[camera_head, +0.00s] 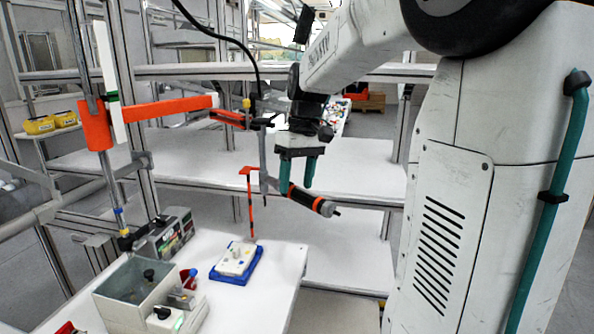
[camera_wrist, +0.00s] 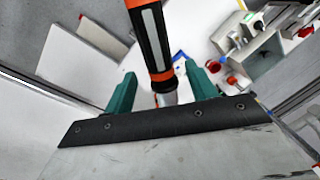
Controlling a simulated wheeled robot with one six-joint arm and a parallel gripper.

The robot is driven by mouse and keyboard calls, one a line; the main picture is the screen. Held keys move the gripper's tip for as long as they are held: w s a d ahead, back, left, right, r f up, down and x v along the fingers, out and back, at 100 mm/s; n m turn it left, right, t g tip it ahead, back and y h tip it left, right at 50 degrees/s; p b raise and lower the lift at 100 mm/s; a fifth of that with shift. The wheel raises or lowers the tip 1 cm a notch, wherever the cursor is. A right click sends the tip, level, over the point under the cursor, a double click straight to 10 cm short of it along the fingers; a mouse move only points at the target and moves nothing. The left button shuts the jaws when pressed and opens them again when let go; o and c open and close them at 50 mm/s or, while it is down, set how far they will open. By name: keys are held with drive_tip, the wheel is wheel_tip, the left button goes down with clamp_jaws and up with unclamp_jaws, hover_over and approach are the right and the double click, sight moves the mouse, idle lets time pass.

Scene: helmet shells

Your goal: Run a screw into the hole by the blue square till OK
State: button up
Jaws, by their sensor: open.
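A black and orange screwdriver (camera_head: 312,200) hangs slanted at my gripper (camera_head: 297,183), its tip toward the lower right. In the wrist view the screwdriver (camera_wrist: 150,40) reaches down between the two teal fingers of my gripper (camera_wrist: 159,72), which stand apart with gaps beside it. I cannot tell whether either finger touches it. A white part (camera_head: 233,262) lies in a blue tray (camera_head: 250,268) on the white table, left of and below my gripper. Small marks show on the part; the blue square and its hole are too small to make out. No screw shows on the tip.
A grey box (camera_head: 125,285) and a small white unit with a black knob (camera_head: 176,318) stand at the table's front left. A controller box (camera_head: 165,240) stands behind them. An orange arm (camera_head: 170,107) on a post reaches toward the screwdriver. The table's right side is clear.

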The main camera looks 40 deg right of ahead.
sight(327, 209)
drive_tip(key=f, duration=0.3)
drive_tip(key=a+f, duration=0.1)
drive_tip(key=f, duration=0.1)
drive_tip(key=shift+f, duration=0.3)
clamp_jaws()
drive_tip(key=s+a, duration=0.1)
drive_tip(key=s, duration=0.6)
drive_tip(key=shift+a, duration=0.25)
drive_tip(key=n, duration=0.4)
drive_tip(key=shift+g, duration=0.4)
